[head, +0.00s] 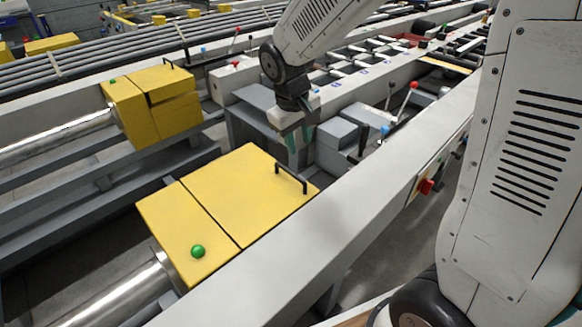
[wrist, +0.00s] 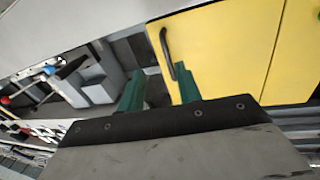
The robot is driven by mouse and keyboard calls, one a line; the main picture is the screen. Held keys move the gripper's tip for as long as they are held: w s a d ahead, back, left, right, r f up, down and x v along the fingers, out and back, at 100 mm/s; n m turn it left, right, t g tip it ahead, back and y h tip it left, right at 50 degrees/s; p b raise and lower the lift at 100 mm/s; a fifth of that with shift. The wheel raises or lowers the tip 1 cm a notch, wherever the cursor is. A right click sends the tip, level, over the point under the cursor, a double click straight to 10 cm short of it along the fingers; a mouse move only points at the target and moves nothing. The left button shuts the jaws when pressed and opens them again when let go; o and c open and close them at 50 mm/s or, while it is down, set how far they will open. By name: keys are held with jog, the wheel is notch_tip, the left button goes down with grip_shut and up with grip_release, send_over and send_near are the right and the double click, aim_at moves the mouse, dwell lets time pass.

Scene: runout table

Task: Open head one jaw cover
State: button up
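The near yellow jaw cover (head: 235,190) lies flat and closed on its housing in the head view. Its black bar handle (head: 291,178) stands up at the right part of its far edge. A green knob (head: 198,251) sits on the yellow section beside the cover. My gripper (head: 299,142) hangs just beyond the handle, its green fingers pointing down. In the wrist view the fingers (wrist: 159,72) are apart with nothing between them. There the handle (wrist: 166,50) shows past the fingertips, closer to the right finger; contact cannot be told. The yellow cover (wrist: 225,50) fills the upper right.
A second yellow housing (head: 152,100) with a handle stands at the far left. A long pale beam (head: 340,222) runs along the near side of the cover. Grey blocks (head: 338,140) and red and blue-tipped levers lie right of my gripper. A red switch (head: 425,187) is on the beam.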

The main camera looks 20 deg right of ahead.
jog(key=n, duration=0.1)
send_near(291, 172)
jog(key=f, duration=0.5)
jog(key=d+f, duration=0.1)
jog(key=f, duration=0.2)
jog(key=shift+w+d, duration=0.15)
jog(key=shift+w, duration=0.1)
jog(key=shift+r, duration=0.1)
grip_shut()
